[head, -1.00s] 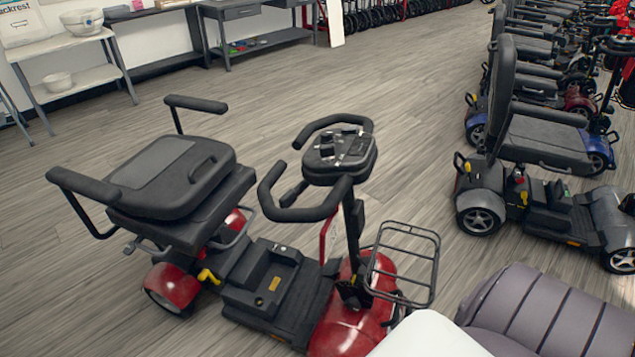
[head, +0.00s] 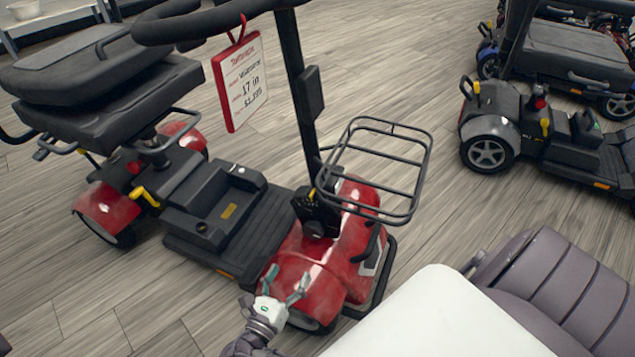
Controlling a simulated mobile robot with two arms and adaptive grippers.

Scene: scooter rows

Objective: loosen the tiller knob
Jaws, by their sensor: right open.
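The red scooter (head: 345,235) stands in front of me. Its black tiller (head: 297,90) rises upright to the handlebar at the top edge. My right gripper (head: 286,281) is in front of the red cover, below and left of the knob. Its two fingers are spread and nothing is between them. From this view I cannot tell whether a finger touches the cover. My left gripper is not in view.
A wire basket (head: 376,165) juts out beside the tiller, above the knob's right. A red-edged price tag (head: 240,82) hangs from the handlebar. The seat (head: 85,75) is at the left. Another dark scooter (head: 545,140) stands at the right, with open floor between.

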